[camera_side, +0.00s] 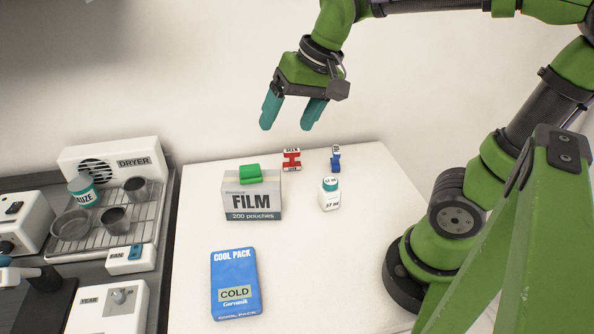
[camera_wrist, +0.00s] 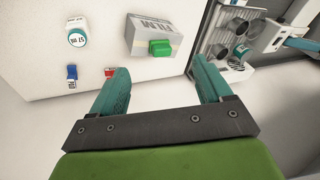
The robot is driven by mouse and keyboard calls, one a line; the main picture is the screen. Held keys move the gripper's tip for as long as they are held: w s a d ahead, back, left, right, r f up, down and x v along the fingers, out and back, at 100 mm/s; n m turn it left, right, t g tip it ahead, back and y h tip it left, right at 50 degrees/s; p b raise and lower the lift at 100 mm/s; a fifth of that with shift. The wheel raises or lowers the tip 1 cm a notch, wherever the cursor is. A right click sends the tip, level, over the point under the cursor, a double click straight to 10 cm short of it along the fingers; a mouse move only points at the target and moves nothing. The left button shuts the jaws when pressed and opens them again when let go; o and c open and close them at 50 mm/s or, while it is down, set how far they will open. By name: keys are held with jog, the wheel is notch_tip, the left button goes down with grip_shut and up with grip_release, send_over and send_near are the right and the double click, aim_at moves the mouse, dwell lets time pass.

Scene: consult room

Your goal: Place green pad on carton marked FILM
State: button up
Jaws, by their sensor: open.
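The green pad (camera_side: 250,173) lies on top of the grey and white carton marked FILM (camera_side: 252,203), near the middle of its top. In the wrist view the green pad (camera_wrist: 160,48) shows on the FILM carton (camera_wrist: 150,32), beyond my fingertips. My gripper (camera_side: 291,115) is open and empty, raised well above the table and the carton. Its two teal fingers also show apart in the wrist view (camera_wrist: 160,78), with nothing between them.
A blue cool pack (camera_side: 236,285) lies in front of the carton. A small white bottle (camera_side: 329,193), a red stamp (camera_side: 291,160) and a blue stamp (camera_side: 336,158) stand to its right. A dryer rack (camera_side: 105,225) with cups is at left. The table's front right is clear.

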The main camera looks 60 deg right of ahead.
jog(key=s+f+n+t, duration=0.1)
jog(key=s+f+t, duration=0.1)
jog(key=s, duration=0.4)
jog(key=shift+s+n+t, duration=0.15)
jog(key=shift+n+t, duration=0.25)
jog(key=shift+t, duration=0.1)
